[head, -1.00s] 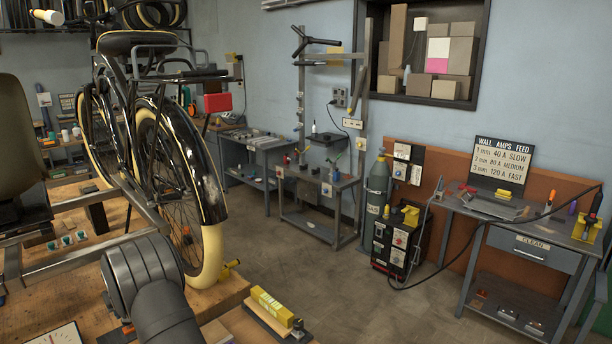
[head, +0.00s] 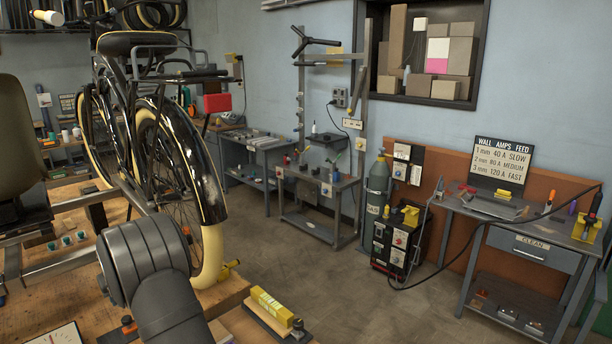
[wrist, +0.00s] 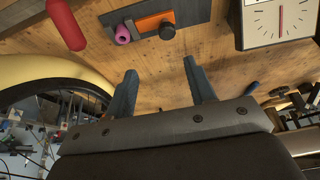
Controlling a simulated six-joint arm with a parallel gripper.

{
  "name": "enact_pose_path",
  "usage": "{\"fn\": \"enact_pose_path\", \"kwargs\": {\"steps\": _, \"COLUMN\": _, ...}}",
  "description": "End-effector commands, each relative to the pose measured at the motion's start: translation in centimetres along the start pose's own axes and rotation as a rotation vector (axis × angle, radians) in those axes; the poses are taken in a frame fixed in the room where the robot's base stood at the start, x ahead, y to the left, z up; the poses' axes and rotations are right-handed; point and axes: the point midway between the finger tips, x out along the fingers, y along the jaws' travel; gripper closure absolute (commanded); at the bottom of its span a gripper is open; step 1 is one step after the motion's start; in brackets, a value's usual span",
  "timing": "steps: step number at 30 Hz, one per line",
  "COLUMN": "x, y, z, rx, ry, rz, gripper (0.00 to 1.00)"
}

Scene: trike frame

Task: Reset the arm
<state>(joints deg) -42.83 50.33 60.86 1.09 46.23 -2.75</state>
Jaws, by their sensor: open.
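My gripper (wrist: 162,88) shows in the wrist view with its two dark fingers apart and nothing between them. It is over the wooden bench top (wrist: 170,60), which appears beyond the fingertips. My dark arm link is low and left in the head view, in front of the black trike (head: 160,150) with its cream tyre. My gripper itself does not show in the head view.
In the wrist view, a grey plate (wrist: 185,12) with an orange block, a dial (wrist: 278,20), a red cylinder (wrist: 66,24) and a cream tyre (wrist: 45,70) lie near the gripper. In the head view, the floor (head: 310,270) right of the bench is clear.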

Motion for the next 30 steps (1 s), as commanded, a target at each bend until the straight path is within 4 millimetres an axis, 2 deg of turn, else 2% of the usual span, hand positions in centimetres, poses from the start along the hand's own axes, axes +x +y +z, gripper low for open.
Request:
{"fn": "enact_pose_path", "kwargs": {"steps": 1, "x": 1.3, "y": 0.0, "z": 0.2, "rx": 0.0, "ry": -0.005, "rz": 0.0, "gripper": 0.5}}
{"fn": "enact_pose_path", "kwargs": {"steps": 6, "x": 4.4, "y": 0.0, "z": 0.2, "rx": 0.0, "ry": -0.005, "rz": -0.001, "gripper": 0.5}}
{"fn": "enact_pose_path", "kwargs": {"steps": 19, "x": 11.6, "y": -0.1, "z": 0.2, "rx": 0.0, "ry": -0.004, "rz": -0.001, "gripper": 0.5}}
{"fn": "enact_pose_path", "kwargs": {"steps": 21, "x": 12.4, "y": -0.2, "z": 0.2, "rx": -0.001, "ry": -0.004, "rz": -0.001, "gripper": 0.5}}
{"fn": "enact_pose_path", "kwargs": {"steps": 24, "x": 12.1, "y": -1.7, "z": 0.1, "rx": -0.003, "ry": -0.002, "rz": -0.002, "gripper": 0.5}}
{"fn": "enact_pose_path", "kwargs": {"steps": 30, "x": 12.1, "y": -2.6, "z": 0.1, "rx": -0.001, "ry": -0.002, "rz": -0.001, "gripper": 0.5}}
